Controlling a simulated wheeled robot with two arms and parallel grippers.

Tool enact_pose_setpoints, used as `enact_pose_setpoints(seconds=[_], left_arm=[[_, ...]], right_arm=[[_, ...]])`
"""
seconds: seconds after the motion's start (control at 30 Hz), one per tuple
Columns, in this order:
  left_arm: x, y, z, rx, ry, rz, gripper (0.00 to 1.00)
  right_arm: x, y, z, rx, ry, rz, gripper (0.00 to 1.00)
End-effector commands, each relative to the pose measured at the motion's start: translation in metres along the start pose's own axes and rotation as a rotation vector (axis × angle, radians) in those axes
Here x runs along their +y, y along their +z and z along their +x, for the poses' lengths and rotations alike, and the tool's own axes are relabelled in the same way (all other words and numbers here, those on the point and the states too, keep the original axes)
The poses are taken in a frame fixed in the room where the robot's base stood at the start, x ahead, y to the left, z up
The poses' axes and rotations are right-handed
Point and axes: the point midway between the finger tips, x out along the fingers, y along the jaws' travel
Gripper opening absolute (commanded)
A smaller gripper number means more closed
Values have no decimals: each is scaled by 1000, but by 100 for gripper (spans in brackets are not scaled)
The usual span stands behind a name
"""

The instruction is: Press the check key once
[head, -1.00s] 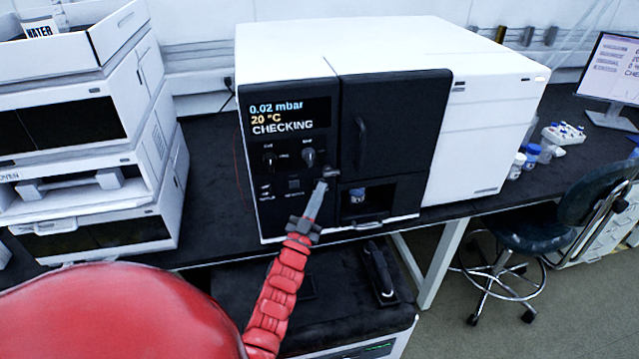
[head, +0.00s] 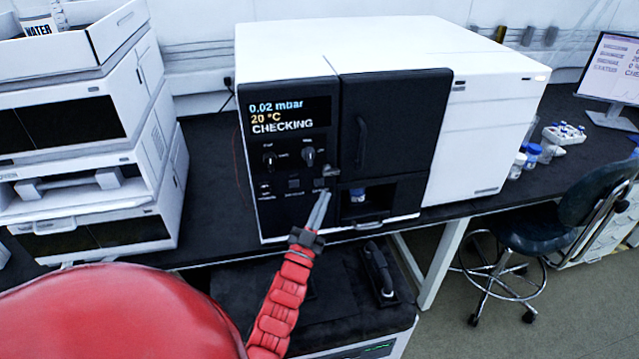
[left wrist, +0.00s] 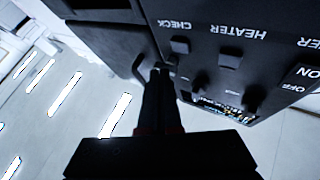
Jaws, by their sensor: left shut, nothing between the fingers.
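The check key (left wrist: 180,45) is a small dark square key by the upside-down CHECK label in the left wrist view. In the head view the key (head: 320,184) is at the right end of the lower key row on the black panel. My left gripper (head: 326,194) is shut and empty, with its tips just below and in front of that key. In the left wrist view the fingertips (left wrist: 159,72) appear apart from the key. The panel's display (head: 289,115) reads 0.02 mbar, 20 °C and CHECKING. My right gripper is not in view.
The heater key (left wrist: 230,60) is beside the check key. An open bay (head: 379,213) with a blue-capped vial is to the right.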

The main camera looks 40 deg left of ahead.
Motion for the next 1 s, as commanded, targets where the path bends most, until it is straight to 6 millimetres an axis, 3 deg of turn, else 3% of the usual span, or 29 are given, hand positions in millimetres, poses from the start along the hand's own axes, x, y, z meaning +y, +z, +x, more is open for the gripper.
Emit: enact_pose_setpoints(seconds=[0.3,1.0], left_arm=[[14,-13,-19,-2,-1,-1,0],[14,-14,-19,-1,-1,0,0]], right_arm=[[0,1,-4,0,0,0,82],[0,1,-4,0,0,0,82]])
